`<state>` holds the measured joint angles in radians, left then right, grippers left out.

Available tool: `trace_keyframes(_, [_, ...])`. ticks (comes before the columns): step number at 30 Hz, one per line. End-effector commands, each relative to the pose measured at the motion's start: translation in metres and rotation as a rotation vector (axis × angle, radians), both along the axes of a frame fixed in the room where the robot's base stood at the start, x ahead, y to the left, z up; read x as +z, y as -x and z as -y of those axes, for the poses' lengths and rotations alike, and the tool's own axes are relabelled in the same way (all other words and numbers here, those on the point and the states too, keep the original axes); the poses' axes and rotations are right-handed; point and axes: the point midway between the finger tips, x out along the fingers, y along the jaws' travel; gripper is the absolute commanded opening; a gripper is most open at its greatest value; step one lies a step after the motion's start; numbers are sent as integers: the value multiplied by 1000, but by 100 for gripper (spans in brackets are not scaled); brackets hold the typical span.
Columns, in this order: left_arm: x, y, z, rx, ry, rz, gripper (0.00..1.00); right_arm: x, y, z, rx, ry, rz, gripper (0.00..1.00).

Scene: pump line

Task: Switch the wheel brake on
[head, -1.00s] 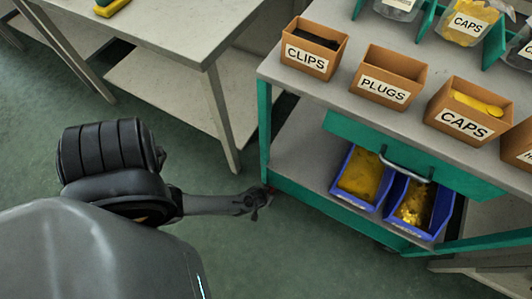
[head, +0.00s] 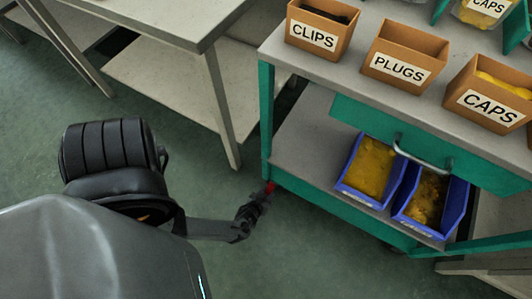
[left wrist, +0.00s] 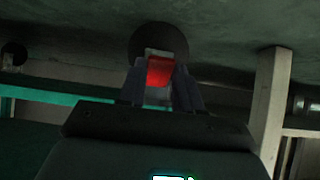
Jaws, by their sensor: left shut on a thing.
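The wheel brake is a small red lever (left wrist: 159,70) beside a dark round wheel (left wrist: 160,38) in the left wrist view. In the head view the red lever (head: 270,187) shows at the lower left corner of the green cart (head: 320,205). My left gripper (head: 258,201) is low beside that corner. In the left wrist view its two dark fingers (left wrist: 160,84) stand on either side of the lever, and it is shut on it. The wheel is hidden in the head view. My right gripper is out of view.
The cart's top holds cardboard boxes marked CLIPS (head: 318,32), PLUGS (head: 398,60) and CAPS (head: 488,95). Blue bins (head: 366,172) with yellow parts stand on its lower shelf. A grey table (head: 165,25) with a leg (head: 221,110) is close to the left. The green floor in front is clear.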

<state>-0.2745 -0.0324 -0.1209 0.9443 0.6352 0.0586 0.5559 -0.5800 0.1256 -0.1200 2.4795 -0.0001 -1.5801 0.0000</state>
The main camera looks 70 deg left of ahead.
Motion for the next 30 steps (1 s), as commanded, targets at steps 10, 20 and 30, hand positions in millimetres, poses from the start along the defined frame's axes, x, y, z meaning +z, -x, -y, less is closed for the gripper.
trace_keyframes(10, [0, 0, 0, 0, 1, -1, 60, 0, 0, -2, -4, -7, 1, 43])
trace_keyframes(20, [12, 10, 8, 1, 2, -2, 60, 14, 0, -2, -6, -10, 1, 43])
trace_keyframes(30, [50, 44, 36, 1, 3, -3, 60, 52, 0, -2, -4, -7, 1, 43])
